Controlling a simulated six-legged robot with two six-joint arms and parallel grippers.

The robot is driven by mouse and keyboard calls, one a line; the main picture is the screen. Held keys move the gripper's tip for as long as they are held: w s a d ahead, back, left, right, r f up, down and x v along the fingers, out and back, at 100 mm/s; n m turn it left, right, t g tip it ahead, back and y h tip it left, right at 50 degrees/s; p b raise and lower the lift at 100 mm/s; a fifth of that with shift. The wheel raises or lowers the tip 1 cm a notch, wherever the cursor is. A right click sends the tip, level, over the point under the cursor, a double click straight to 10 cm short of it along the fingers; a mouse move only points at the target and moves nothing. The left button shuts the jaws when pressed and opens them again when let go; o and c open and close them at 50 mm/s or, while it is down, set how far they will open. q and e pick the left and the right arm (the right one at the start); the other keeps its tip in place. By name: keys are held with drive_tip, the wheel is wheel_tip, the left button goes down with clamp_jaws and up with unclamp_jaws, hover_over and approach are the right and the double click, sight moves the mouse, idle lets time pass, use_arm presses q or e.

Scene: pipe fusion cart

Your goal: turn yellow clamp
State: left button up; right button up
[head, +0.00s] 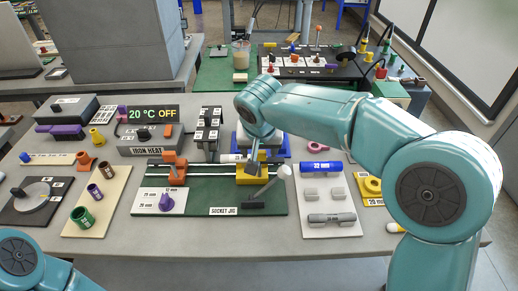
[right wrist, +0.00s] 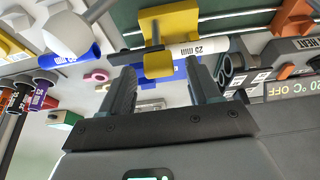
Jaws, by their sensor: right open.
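The yellow clamp (head: 246,179) sits on the green socket jig board (head: 222,199), right of the orange clamp (head: 174,160). In the right wrist view the yellow clamp (right wrist: 178,22) has a short grey bar at its middle. A white pipe marked 25 mm (right wrist: 190,49) lies by it. My right gripper (head: 254,160) is above the clamp from behind, its lower end overlapping the clamp in the head view. In the right wrist view my right gripper (right wrist: 162,72) has its fingers apart with nothing gripped, just short of the clamp. My left gripper is out of view.
A grey lever with a white knob (head: 285,172) stands just right of the clamp. The iron heater box (head: 150,141) stands behind left. The bench front is bare.

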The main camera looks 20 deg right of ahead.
drive_tip(key=shift+w+f, duration=0.1)
drive_tip(key=shift+f, duration=0.15)
drive_tip(key=shift+d, duration=0.1)
drive_tip(key=c, duration=1)
drive_tip(key=shift+c, duration=0.2)
